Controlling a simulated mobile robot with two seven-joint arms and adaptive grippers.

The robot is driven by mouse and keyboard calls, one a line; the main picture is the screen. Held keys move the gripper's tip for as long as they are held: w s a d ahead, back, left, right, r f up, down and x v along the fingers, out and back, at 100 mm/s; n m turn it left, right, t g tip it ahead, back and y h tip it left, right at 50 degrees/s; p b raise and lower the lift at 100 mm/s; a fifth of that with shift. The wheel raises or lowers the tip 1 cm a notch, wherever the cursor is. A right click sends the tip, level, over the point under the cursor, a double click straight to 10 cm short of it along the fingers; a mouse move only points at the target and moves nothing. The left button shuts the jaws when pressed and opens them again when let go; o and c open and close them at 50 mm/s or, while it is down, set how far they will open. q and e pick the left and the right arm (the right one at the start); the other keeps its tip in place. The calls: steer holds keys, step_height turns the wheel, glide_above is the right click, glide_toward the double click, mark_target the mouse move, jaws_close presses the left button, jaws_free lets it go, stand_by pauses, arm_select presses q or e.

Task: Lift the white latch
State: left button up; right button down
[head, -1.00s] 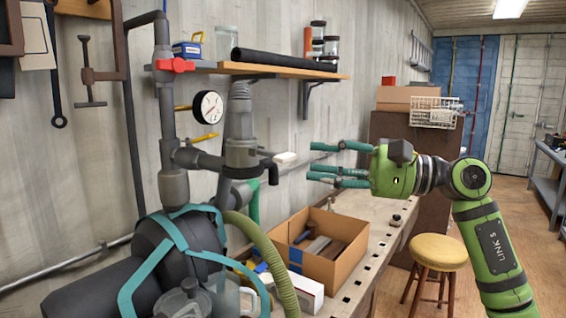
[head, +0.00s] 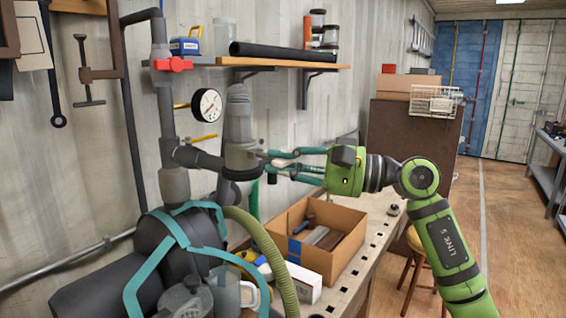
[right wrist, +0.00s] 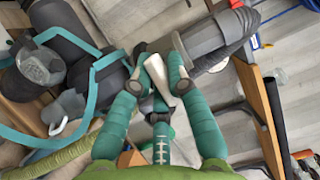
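The white latch (right wrist: 161,78) is a short pale lever on the grey pipe fitting (head: 238,135). In the right wrist view it lies between my fingertips, with part of it covered by them. In the head view my fingers hide most of it. My right gripper (head: 267,161) reaches in from the right, level with the fitting's lower part. Its teal fingers are drawn together around the latch and appear shut on it; the exact contact is partly hidden. The gripper also fills the middle of the right wrist view (right wrist: 162,82). My left gripper is not in view.
A vertical pipe with a red valve handle (head: 172,65) and a pressure gauge (head: 206,105) stand left of the fitting. A shelf (head: 282,64) runs above. A green hose (head: 268,245) and a cardboard box (head: 335,255) of tools are below. A stool (head: 418,245) stands right.

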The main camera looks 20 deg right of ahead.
steer(key=shift+r+g+h+p, duration=0.3)
steer(key=shift+r+h+p, duration=0.2)
steer(key=shift+r+m+g+h+p, duration=0.15)
steer(key=shift+m+g+h+p, duration=0.15)
steer(key=shift+m+g+p, duration=0.15)
steer(key=c, duration=1.2)
jaws_free()
steer(key=shift+s+d, duration=0.25)
steer(key=shift+d, duration=0.25)
steer(key=v, duration=1.1)
steer(key=shift+s+a, duration=0.1)
